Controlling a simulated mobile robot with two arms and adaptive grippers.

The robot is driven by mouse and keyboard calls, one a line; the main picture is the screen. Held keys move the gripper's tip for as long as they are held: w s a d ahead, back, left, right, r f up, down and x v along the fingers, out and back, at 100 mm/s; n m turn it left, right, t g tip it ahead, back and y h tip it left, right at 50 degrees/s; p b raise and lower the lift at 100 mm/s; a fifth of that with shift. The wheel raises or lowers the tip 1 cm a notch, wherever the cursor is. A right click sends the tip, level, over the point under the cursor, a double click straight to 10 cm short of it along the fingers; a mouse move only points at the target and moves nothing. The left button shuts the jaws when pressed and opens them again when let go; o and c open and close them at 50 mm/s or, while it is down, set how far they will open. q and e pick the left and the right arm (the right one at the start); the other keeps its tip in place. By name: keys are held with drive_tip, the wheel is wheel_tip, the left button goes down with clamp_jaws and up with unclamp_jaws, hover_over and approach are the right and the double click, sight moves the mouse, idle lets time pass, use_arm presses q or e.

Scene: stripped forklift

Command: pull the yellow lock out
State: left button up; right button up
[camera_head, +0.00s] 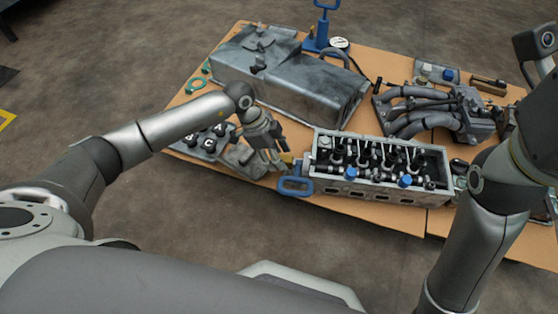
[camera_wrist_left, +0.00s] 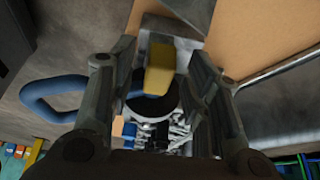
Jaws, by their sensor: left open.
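The yellow lock (camera_head: 287,159) is a small block at the left end of the grey engine cylinder head (camera_head: 380,190), beside a blue handle (camera_head: 296,187). My left gripper (camera_head: 274,164) is just left of the lock in the head view, pointing down. In the left wrist view the yellow lock (camera_wrist_left: 160,68) shows between the two open fingers of the left gripper (camera_wrist_left: 152,62), with a gap on both sides. Contact cannot be seen. The blue handle (camera_wrist_left: 48,97) lies outside the left finger there.
A large grey metal cover (camera_head: 290,80) lies behind the left arm on the wooden table (camera_head: 385,218). A pipe manifold (camera_head: 425,110) lies at the right rear. Dark small parts (camera_head: 205,140) sit left of the gripper. The table's front edge is close to the cylinder head.

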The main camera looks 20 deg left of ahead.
use_arm(q)
drive_tip(key=shift+d+f, duration=0.2)
drive_tip(key=shift+f, duration=0.35)
drive_tip(key=shift+c, duration=0.3)
clamp_jaws()
